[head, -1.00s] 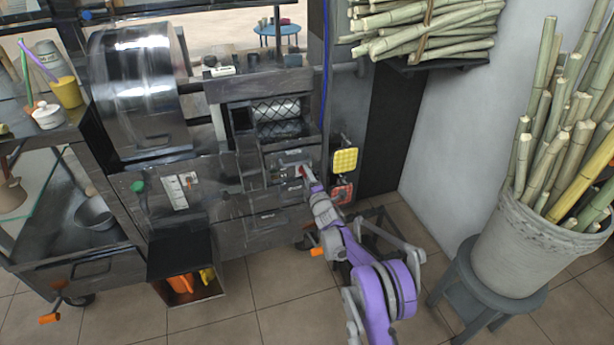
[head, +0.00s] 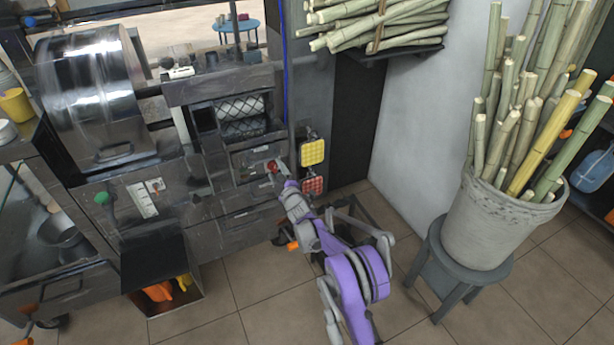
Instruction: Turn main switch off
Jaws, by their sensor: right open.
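A small red knob (head: 272,166), which looks like the main switch, sits on the dark metal front of the press (head: 225,215), below the mesh-patterned rollers. Its setting is too small to tell. My right gripper (head: 279,173) is open at the knob, just to its lower right. Whether the fingers touch the knob or are around it, I cannot tell. My purple and grey right arm reaches up to it from the bottom of the picture. My left gripper is not in view.
Yellow (head: 313,152) and red (head: 312,185) pads hang right of the knob. A green knob (head: 102,198) and a white switch plate (head: 142,200) are further left. A pot of cane (head: 490,228) stands on a stool (head: 465,265) at right. Tiled floor between is open.

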